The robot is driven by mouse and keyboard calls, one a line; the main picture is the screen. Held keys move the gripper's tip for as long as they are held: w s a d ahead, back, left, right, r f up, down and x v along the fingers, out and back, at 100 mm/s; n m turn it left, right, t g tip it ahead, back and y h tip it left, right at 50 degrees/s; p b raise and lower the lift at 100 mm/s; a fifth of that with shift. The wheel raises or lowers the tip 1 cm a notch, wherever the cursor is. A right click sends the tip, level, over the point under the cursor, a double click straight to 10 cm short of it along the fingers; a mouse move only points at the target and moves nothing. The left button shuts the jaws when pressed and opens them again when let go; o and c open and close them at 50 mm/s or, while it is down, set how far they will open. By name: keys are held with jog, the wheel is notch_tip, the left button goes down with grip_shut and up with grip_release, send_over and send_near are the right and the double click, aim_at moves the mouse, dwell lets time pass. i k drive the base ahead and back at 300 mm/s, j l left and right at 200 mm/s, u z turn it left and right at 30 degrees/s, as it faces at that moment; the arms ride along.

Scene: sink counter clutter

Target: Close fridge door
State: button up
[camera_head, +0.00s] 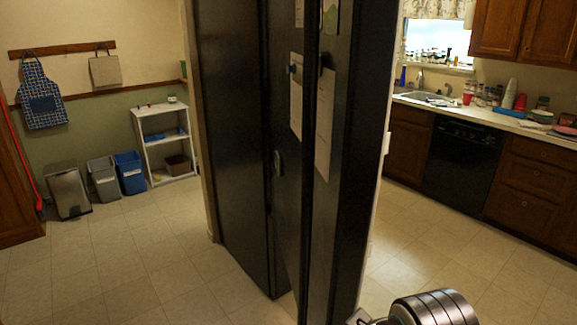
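A tall black fridge (232,150) stands in the middle of the head view, with its broad dark side facing left. Narrow, steeply angled door panels show to its right, with papers (297,100) on them. The nearest fridge door (350,170) stands out toward me, and a pale strip shows along its right edge, so it looks open. How far it is open and the fridge's inside are hidden. A ridged grey part of my arm (437,307) shows at the bottom right, to the right of the door's lower end. My gripper's fingers are not visible.
A counter with a sink (412,97), several cups and bottles, and a black dishwasher (463,157) stand at the right. Bins (68,192) and a white shelf (165,140) stand along the left wall. Tiled floor is clear on both sides of the fridge.

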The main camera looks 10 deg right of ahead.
aim_at(323, 230)
jog(key=k+j+z, duration=0.15)
jog(key=j, duration=0.15)
jog(key=i+j, duration=0.2)
jog(key=j, duration=0.2)
jog(key=i+j, duration=0.2)
jog(key=j, duration=0.15)
jog(key=i+j+z, duration=0.1)
jog(key=j, duration=0.3)
jog(key=i+j, duration=0.25)
jog(key=j, duration=0.15)
jog(key=i+j+z, duration=0.1)
jog(key=j, duration=0.25)
jog(key=i+j, duration=0.25)
jog(key=j, duration=0.15)
jog(key=i+j, duration=0.15)
jog(key=j, duration=0.25)
jog(key=i+j+z, duration=0.1)
jog(key=j, duration=0.35)
jog(key=i, duration=0.05)
